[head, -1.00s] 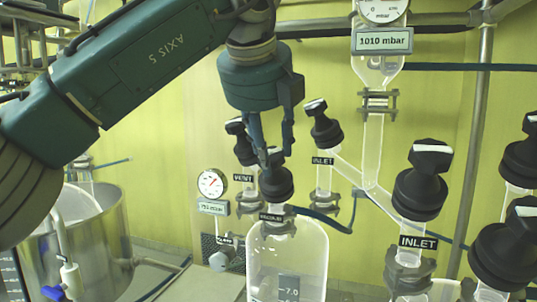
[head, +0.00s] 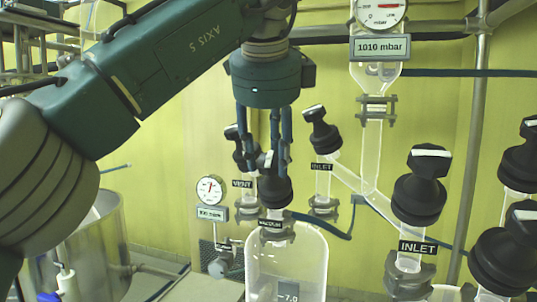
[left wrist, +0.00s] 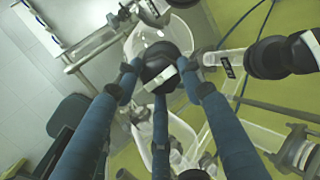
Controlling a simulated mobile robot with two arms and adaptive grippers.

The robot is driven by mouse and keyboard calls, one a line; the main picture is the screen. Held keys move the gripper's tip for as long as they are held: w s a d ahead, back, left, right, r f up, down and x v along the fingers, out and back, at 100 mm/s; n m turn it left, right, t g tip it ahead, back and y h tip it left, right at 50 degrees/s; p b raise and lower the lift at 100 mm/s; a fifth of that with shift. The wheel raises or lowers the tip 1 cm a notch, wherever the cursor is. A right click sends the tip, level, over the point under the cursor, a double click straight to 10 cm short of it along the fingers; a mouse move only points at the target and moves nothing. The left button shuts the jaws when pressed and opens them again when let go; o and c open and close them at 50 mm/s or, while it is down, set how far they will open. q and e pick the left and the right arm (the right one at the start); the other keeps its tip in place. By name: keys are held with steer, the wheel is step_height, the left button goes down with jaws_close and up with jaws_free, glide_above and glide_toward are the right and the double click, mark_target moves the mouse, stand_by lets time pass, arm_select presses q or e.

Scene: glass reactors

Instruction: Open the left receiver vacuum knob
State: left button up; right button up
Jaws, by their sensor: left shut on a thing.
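The receiver knob (head: 275,190) is black with a white stripe on top and sits on the neck of a clear glass receiver (head: 300,245). The fingers hide part of the knob in the head view. My right gripper is not in view.
A VENT knob (head: 238,150) stands just behind left, and an INLET knob (head: 322,130) behind right. A larger INLET knob (head: 420,185) is farther right. A round gauge (head: 210,190) with a small display hangs on the wall. A metal vessel (head: 95,240) is at left.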

arm_select(q)
steer(key=n, duration=0.5)
steer(key=shift+d+n+g+p, duration=0.1)
steer(key=shift+n+g+p, duration=0.2)
steer(key=shift+g, duration=0.1)
steer(key=n, duration=0.5)
steer(key=shift+w+r+p, duration=0.15)
steer(key=shift+p, duration=0.15)
steer(key=shift+r+n, duration=0.1)
steer(key=shift+n, duration=0.3)
steer(key=o, duration=1.1)
